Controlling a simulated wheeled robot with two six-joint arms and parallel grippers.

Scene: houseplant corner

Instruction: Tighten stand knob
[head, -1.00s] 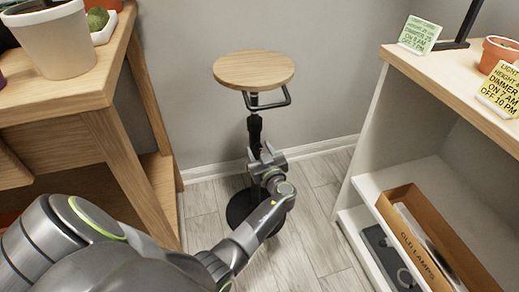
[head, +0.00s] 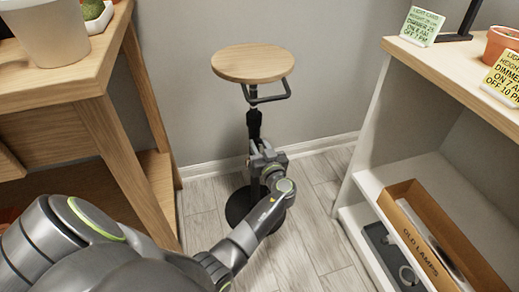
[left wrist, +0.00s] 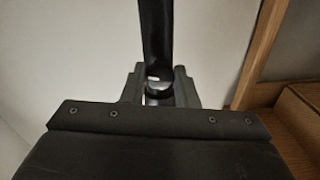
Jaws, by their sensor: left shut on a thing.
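The stand (head: 253,64) has a round wooden top, a black post and a dark round base (head: 240,206) on the floor. A bent dark bar sticks out below the top. My left gripper (head: 262,154) is at the lower part of the post, below the thick black sleeve. In the left wrist view its fingers (left wrist: 159,88) are closed around a small dark rounded part, which I take to be the stand knob (left wrist: 158,87), in front of the post (left wrist: 156,35). The gripper hides most of the knob, and its turn cannot be read. My right gripper is out of view.
A wooden table (head: 95,85) with pots stands close on the left. A shelf unit (head: 375,140) on the right holds note cards, a clay pot and an "OLD LAMPS" box (head: 412,235). A wall is behind the stand; floor in front is partly clear.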

